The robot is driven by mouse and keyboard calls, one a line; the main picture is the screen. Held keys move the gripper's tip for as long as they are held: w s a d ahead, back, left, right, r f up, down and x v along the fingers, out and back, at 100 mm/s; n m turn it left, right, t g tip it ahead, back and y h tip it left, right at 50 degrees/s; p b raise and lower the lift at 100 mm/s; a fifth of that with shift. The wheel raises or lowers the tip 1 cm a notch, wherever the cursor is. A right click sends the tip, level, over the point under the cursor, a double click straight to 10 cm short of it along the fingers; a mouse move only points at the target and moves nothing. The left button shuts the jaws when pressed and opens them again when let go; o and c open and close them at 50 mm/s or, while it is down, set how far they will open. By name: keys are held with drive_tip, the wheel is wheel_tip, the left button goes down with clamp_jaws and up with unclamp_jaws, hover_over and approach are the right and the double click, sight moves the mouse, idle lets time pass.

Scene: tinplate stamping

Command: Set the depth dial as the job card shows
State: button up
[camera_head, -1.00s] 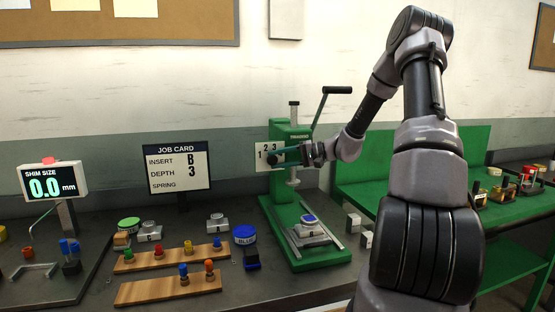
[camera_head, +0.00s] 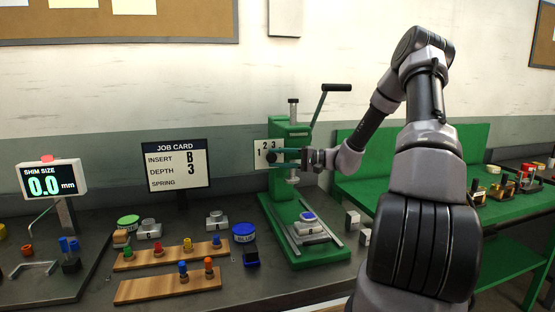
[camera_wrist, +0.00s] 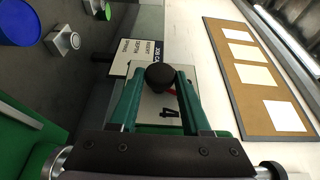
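The job card (camera_head: 179,167) stands on the bench and reads insert B, depth 3; its spring line looks blank. The green press (camera_head: 283,185) carries a white dial plate (camera_head: 262,148), where 1, 2 and 3 show in the head view. In the wrist view the plate's 4 (camera_wrist: 169,112) shows between my fingers, with a bit of red beside the dark round knob (camera_wrist: 160,76). My gripper (camera_head: 282,156) is at the dial; its two teal fingers lie on either side of the knob with no clear gap. The pointer's exact setting is partly hidden.
A block with a blue top (camera_head: 308,217) sits on the press bed. Wooden strips with coloured pegs (camera_head: 168,285) lie left of the press, near a blue-lidded tin (camera_head: 244,232). The press lever (camera_head: 336,88) rises above my wrist. A shim display (camera_head: 52,180) reads 0.0 mm.

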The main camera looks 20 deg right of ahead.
drive_tip(key=o, duration=0.4)
drive_tip(key=v, duration=1)
drive_tip(key=shift+s+d, duration=0.15)
drive_tip(key=shift+d, duration=0.2)
